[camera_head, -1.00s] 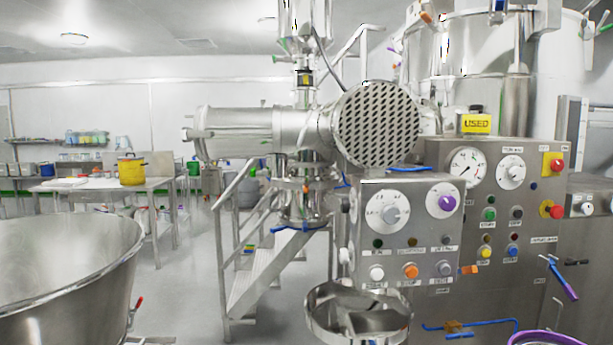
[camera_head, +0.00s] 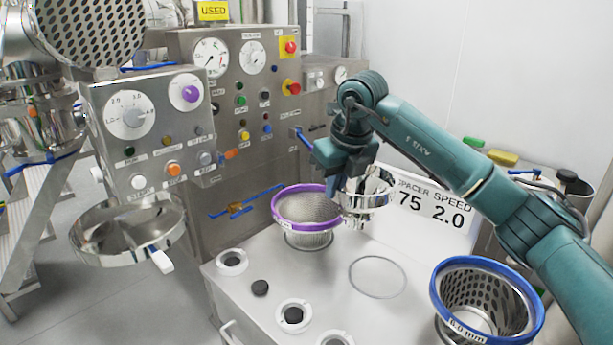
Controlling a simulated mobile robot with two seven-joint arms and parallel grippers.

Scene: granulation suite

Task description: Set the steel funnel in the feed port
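The shiny steel funnel (camera_head: 375,199) hangs above the white worktop, right of the purple-rimmed screen. My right gripper (camera_head: 340,194) reaches in from the right and appears shut on the funnel's left rim; the fingertips are partly hidden. A round steel bowl-like opening (camera_head: 100,235) with a white-ended handle sits under the control box at left. I cannot tell for certain whether it is the feed port. My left gripper is not in view.
The purple-rimmed screen (camera_head: 300,226) and a blue-rimmed screen (camera_head: 440,290) stand on the worktop (camera_head: 330,262). A thin ring (camera_head: 377,293) lies between them. A "SPACER SPEED" sign (camera_head: 430,222) stands behind.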

